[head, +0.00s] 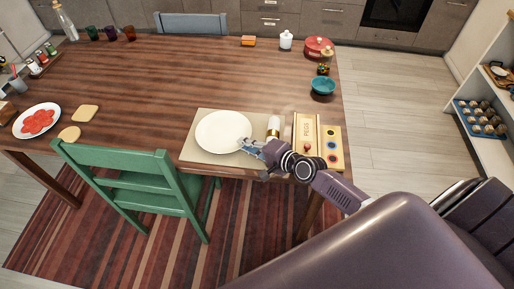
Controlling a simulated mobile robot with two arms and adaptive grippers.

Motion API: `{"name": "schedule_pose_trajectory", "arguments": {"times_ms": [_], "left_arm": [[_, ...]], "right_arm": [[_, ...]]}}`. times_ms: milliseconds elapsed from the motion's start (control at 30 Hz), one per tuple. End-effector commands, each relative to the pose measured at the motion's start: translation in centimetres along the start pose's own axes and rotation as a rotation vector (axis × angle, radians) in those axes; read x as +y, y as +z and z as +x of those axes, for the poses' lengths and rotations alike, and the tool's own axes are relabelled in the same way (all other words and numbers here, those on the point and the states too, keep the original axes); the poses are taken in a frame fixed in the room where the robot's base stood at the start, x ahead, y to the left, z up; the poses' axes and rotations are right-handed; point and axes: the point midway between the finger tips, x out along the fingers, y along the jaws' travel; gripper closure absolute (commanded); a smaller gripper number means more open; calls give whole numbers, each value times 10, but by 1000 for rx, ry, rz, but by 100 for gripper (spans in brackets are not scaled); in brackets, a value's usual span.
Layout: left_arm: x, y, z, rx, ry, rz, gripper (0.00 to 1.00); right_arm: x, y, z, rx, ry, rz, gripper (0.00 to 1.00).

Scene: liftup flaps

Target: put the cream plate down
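The cream plate (219,128) is round and empty. It lies level over a beige placemat (194,157) near the front edge of the wooden table; I cannot tell whether it touches the mat or is held just above it. My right gripper (243,145) is at the plate's lower right rim, with its fingertips meeting the rim. The fingers are too small in the view to tell whether they are closed on it. My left gripper is not in view.
A white-and-gold cylinder (273,126) stands right of the plate, beside a wooden box (306,130) and a board with coloured circles (331,146). A green chair (135,180) is at the front. A plate of red slices (37,121) lies far left. The table's middle is clear.

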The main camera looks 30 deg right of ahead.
Motion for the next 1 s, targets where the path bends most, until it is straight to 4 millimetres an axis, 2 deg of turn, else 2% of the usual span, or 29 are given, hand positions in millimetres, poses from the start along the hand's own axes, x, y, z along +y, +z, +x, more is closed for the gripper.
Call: {"name": "schedule_pose_trajectory", "arguments": {"times_ms": [400,600,800,1000], "left_arm": [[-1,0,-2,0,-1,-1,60],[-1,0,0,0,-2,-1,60],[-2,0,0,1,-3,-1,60],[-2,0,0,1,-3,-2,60]], "right_arm": [[3,0,-73,-1,4,-2,88],[3,0,-102,0,4,-1,88],[1,0,-116,0,1,-1,88],[1,0,-118,0,1,-1,88]]}}
